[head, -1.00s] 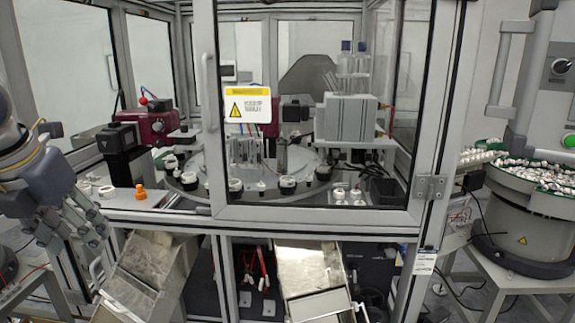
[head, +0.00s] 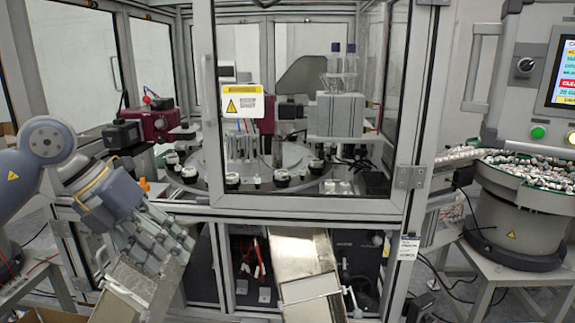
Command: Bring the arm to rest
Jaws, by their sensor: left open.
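My left gripper (head: 170,240) is at the left of the head view, in front of the cell's lower front frame, pointing down and to the right. Its fingers are apart and I see nothing held between them. It hangs over a metal chute (head: 128,290), partly hiding it; whether they touch I cannot tell. My right gripper is not in view.
The glazed cell door (head: 300,110) has a yellow warning label. Behind it is a round turntable (head: 255,165) with several caps. A second chute (head: 303,262) stands below at the middle. A bowl feeder (head: 520,210) and control panel (head: 545,75) are at the right.

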